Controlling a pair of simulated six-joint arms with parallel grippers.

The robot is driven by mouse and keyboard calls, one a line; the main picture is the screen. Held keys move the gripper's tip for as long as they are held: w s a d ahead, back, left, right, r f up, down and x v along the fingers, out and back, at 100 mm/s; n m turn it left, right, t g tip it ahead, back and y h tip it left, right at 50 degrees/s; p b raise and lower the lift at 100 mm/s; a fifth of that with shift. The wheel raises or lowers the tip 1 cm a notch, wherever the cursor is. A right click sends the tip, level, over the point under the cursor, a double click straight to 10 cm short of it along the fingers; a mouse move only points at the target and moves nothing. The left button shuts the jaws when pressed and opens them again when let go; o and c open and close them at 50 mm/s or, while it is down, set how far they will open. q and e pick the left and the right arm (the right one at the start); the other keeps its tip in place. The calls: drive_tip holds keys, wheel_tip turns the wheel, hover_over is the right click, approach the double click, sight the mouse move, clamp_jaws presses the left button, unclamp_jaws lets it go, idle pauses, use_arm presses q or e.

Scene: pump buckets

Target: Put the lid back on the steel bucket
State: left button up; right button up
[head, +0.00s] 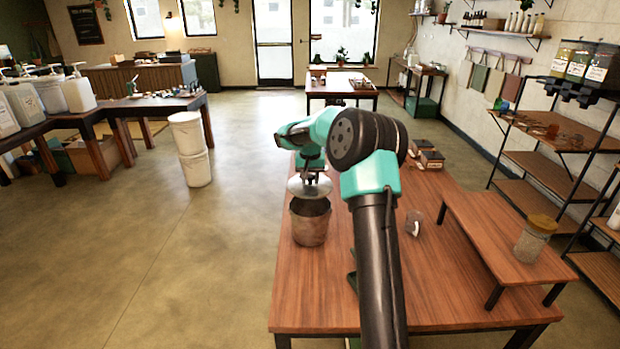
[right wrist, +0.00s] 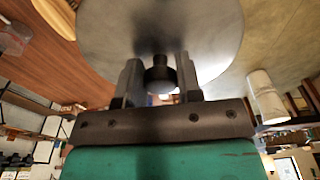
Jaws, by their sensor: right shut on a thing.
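The steel bucket (head: 310,226) stands upright on the wooden table near its left edge, its open top facing up. The round metal lid (head: 300,188) is held above the bucket, tilted, and looks apart from the rim. My right gripper (head: 312,177) is above the bucket, shut on the lid's knob. In the right wrist view, the dark knob (right wrist: 160,76) sits between the two fingers, and the lid's broad disc (right wrist: 165,30) fills the top of the picture. The exact gap between lid and rim is hard to judge. My left gripper is not in view.
The table (head: 310,295) also bears a small glass (head: 413,222), dark boxes (head: 431,160) at the back right, and a raised wooden shelf (head: 490,230) with a yellow-lidded jar (head: 535,240). White buckets (head: 188,150) stand stacked on the floor. The table's front left is clear.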

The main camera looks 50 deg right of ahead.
drive_tip(key=shift+f, duration=3.1)
drive_tip(key=shift+f, duration=0.6)
idle(0.6)
drive_tip(key=o, duration=1.5)
drive_tip(key=shift+r, duration=0.1)
drive_tip(key=shift+r, duration=3.4)
clamp_jaws()
